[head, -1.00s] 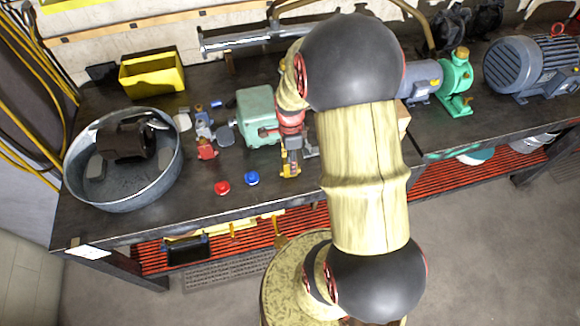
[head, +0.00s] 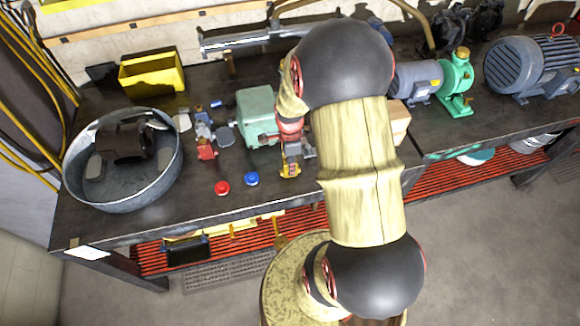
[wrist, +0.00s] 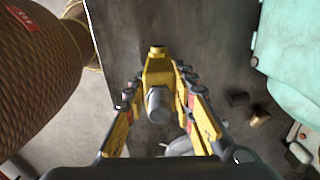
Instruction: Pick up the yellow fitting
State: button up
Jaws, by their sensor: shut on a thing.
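The yellow fitting (wrist: 158,72) stands between my gripper's fingers in the wrist view, with a grey round end toward the camera. My gripper (wrist: 157,87) is shut on it, one finger on each side. In the head view my gripper (head: 291,163) is over the bench, just in front of the green motor housing. The fitting is small and largely hidden by the gripper there. I cannot tell whether it touches the bench.
The green housing (head: 257,112) stands close behind my gripper. A red cap (head: 222,188) and a blue cap (head: 252,179) lie to the left. A round metal tub (head: 70,178) and a yellow bin (head: 152,78) are further left. The bench front (head: 200,222) is fairly clear.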

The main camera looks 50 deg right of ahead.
grip_shut()
jog(key=shift+r, duration=0.1)
